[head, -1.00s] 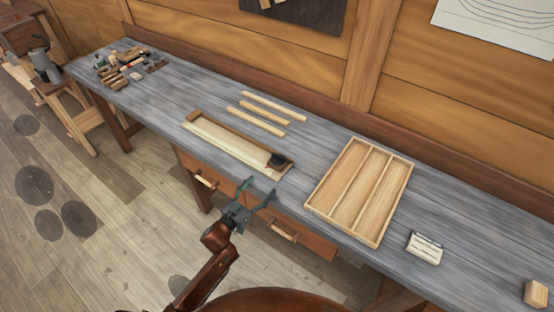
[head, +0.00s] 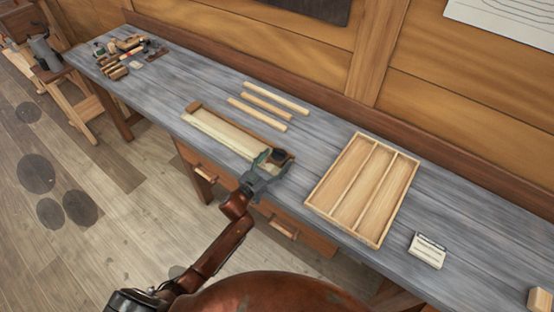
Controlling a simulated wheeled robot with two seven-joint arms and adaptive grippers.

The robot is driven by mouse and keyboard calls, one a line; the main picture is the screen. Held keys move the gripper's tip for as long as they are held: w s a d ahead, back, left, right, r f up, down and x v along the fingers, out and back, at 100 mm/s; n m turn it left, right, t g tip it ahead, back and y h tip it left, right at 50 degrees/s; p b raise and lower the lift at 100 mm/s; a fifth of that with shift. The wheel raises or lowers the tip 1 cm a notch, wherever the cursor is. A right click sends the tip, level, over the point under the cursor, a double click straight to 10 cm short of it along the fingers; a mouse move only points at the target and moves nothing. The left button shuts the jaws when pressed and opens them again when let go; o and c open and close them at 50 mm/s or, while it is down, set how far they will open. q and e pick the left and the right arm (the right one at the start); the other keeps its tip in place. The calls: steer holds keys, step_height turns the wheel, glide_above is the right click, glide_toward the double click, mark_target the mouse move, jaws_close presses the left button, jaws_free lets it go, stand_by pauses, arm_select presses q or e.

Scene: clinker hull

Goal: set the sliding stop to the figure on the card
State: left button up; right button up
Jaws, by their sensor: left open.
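The sliding stop (head: 278,154) is a small dark block near the right end of a long shallow wooden gauge board (head: 215,130) with a pale face, at the bench's front edge. My left gripper (head: 270,164) is open at the board's right end, its fingers close to the stop. I cannot tell whether they touch it. The gripper partly covers the board's right end. The white card (head: 427,251) stands on the bench at the right; its figure is too small to read. My right gripper is not in view.
Three pale wooden strips (head: 267,106) lie behind the board. A divided wooden tray (head: 362,188) stands to its right. A wooden block (head: 540,300) sits at the far right. Several tools (head: 125,55) lie at the bench's far left end. Drawers (head: 285,228) are below the front edge.

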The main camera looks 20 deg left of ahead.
mark_target(246, 145)
arm_select(q)
steer(key=shift+w+d, duration=0.1)
steer(key=shift+w, duration=0.1)
steer(key=c, duration=1.7)
steer(key=w+a, duration=0.1)
steer(key=a, duration=0.4)
steer(key=w+a, duration=0.2)
steer(key=a, duration=0.3)
steer(key=w+a, duration=0.2)
steer(key=a, duration=0.3)
steer(key=shift+w, duration=0.2)
steer(key=o, duration=1.7)
steer(key=v, duration=1.2)
steer(key=shift+r, duration=0.1)
